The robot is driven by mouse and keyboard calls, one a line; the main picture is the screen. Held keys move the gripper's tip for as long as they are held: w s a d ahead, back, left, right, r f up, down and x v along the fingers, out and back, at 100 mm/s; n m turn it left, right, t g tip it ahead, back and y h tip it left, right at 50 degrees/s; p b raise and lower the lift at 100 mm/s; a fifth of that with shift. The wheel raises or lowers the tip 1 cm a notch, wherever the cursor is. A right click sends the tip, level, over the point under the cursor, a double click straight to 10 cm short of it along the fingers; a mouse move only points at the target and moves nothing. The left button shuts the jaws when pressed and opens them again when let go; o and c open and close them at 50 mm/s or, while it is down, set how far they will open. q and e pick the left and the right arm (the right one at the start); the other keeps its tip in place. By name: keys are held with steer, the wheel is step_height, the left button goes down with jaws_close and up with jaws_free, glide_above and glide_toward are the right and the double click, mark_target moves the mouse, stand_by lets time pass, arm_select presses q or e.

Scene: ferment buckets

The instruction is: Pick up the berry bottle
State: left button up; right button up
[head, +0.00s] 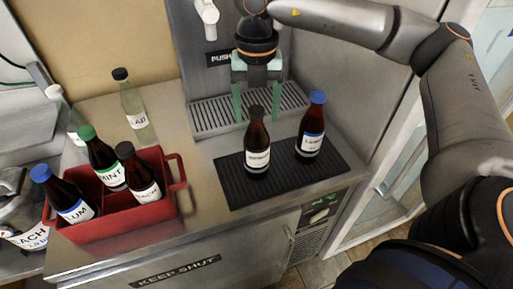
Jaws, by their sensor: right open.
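No label clearly reads "berry". A dark-capped brown bottle (257,145) stands upright on the black ribbed mat; its label is too small to read. A blue-capped brown bottle (311,128) stands to its right, label also unclear. My left gripper is out of view.
The crate also holds a green-capped "MINT" bottle (102,158) and a blue-capped bottle (65,195) reading "LUM". A clear dark-capped bottle (133,106) stands behind it. The mat (232,184) has bare room at its left. The drip grate (212,115) backs onto a dispenser panel.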

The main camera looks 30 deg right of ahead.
steer(key=shift+c, duration=0.2)
jaws_close()
stand_by(0.4)
steer(key=shift+r, duration=0.1)
stand_by(0.6)
